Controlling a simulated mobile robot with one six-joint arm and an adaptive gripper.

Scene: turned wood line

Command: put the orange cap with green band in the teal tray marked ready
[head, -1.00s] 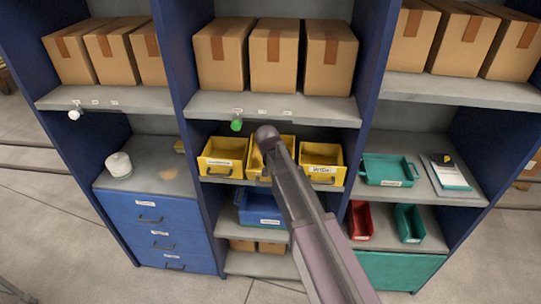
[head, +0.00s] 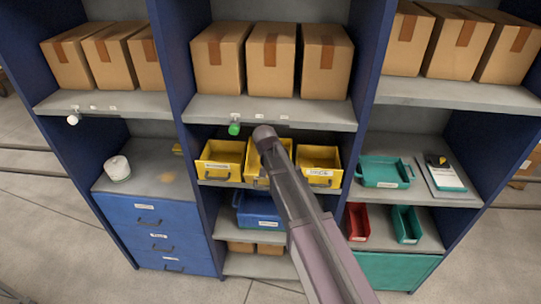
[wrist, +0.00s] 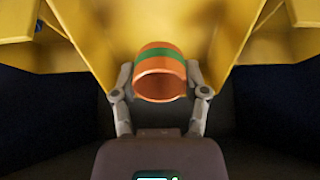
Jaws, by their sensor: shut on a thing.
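The orange cap with green band (wrist: 160,73) is between the fingers of my gripper (wrist: 160,88) in the wrist view, with its open end toward the camera. My gripper is shut on it, in front of the yellow bins. In the head view my arm hides the gripper and the cap, in front of the middle yellow bin (head: 253,160). The teal tray (head: 386,172) sits on the right bay's middle shelf, with a label on its front too small to read. It looks empty.
Yellow bins flank the middle one, left (head: 220,161) and right (head: 319,166). A blue divider stands between them and the teal tray. A clipboard (head: 443,174) lies right of the tray. A red bin (head: 358,222) and a green bin (head: 406,225) are below.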

